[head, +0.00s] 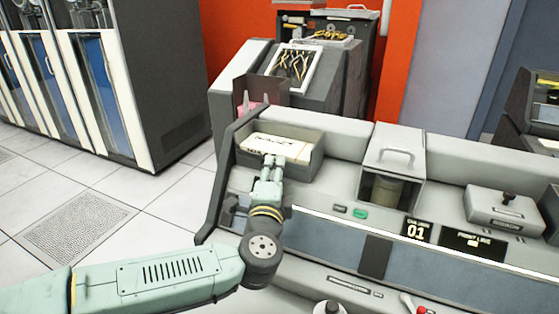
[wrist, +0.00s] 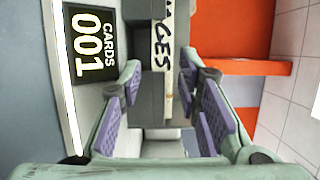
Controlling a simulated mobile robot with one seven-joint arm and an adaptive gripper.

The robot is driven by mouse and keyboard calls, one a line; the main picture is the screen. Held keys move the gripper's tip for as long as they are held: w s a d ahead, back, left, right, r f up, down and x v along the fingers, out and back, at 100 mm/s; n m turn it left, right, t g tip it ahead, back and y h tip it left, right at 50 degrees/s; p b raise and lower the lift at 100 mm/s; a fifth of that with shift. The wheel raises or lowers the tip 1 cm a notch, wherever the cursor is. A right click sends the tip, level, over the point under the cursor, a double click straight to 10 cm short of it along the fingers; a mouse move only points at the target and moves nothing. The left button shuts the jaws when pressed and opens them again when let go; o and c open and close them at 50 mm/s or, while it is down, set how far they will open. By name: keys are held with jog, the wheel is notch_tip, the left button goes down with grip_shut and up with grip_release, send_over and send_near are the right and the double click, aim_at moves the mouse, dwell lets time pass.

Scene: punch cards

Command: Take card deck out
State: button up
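The card deck (head: 262,141) is a cream block with black writing, lying in a grey open-topped tray (head: 305,160) at the left end of the console. In the wrist view the deck's pale edge with black lettering (wrist: 163,45) lies ahead, between the lines of the two fingers. My gripper (head: 273,160) is at the front side of the tray, close to the deck and covering part of it. In the wrist view my gripper (wrist: 160,82) has its purple-padded fingers spread apart with nothing visibly held. Whether a finger touches the deck, I cannot tell.
A clear-fronted box with a handle (head: 393,165) stands right of the tray. A green button (head: 360,213), a counter display (head: 417,231) and a grey lever box (head: 503,208) are further right. A dark upright plate (head: 262,92) stands behind the tray. Open floor (head: 150,215) lies left.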

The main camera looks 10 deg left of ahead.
aim_at(278, 155)
jog(key=w, duration=0.2)
jog(key=w+p, duration=0.1)
jog(key=w, duration=0.2)
jog(key=w+a+p, duration=0.1)
jog(key=w, duration=0.1)
jog(key=shift+w+r, duration=0.15)
jog(key=shift+w, duration=0.05)
jog(key=shift+c, duration=0.2)
grip_shut()
jog(key=shift+r, duration=0.1)
